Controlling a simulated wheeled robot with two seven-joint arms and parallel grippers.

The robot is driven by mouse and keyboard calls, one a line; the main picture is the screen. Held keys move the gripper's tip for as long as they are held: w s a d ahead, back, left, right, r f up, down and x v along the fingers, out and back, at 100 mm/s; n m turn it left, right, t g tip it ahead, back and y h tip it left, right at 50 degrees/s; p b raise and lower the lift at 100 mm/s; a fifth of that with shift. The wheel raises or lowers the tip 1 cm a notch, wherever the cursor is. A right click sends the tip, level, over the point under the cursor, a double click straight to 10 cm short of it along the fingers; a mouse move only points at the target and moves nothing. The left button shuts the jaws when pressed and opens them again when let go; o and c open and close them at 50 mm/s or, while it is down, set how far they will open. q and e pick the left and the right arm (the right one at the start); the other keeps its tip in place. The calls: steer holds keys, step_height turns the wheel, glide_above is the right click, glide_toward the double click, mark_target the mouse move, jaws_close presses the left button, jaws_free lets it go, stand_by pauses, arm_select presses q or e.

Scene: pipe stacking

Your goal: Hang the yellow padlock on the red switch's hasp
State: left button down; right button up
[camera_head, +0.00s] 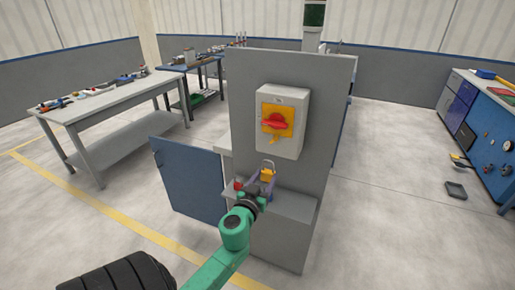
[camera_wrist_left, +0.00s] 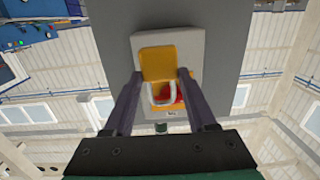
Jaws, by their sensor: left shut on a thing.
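The yellow padlock (camera_head: 267,175) is in my left gripper (camera_head: 264,184), shackle up. In the left wrist view the padlock (camera_wrist_left: 157,64) sits between both fingers (camera_wrist_left: 160,78), its grey shackle pointing down in that view. The red switch (camera_head: 276,121) is on a yellow plate on a light grey box, above and slightly right of the padlock. A small yellow-orange tab below the switch seems to be the hasp (camera_head: 274,139). The padlock appears apart from it. In the wrist view the padlock partly covers the switch (camera_wrist_left: 178,94). My right gripper is not in view.
The box (camera_head: 296,143) is fixed to an upright grey panel (camera_head: 338,110). A ledge (camera_head: 290,204) juts out below, with a small red object (camera_head: 238,184) at its left. A blue door-like panel (camera_head: 190,180) stands at the left. Workbenches stand farther away.

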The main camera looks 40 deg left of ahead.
arm_select(q)
steer(key=w+a+r, duration=0.2)
steer(key=a+r, duration=0.1)
steer(key=shift+w+a+r+p, duration=0.1)
steer(key=shift+w+a+p, duration=0.1)
steer(key=shift+w+p, duration=0.15)
steer(key=shift+f+b+x, duration=0.25)
steer(key=shift+b+x, duration=0.4)
steer(key=shift+x, duration=1.4)
steer(key=shift+f+b+x, duration=0.2)
steer(key=shift+b+x, duration=0.4)
steer(key=shift+x, duration=1.45)
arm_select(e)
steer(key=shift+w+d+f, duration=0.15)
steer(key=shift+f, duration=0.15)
arm_select(q)
steer(key=shift+d+y, duration=0.1)
steer(key=shift+y, duration=0.2)
steer(key=shift+c, duration=0.6)
jaws_free()
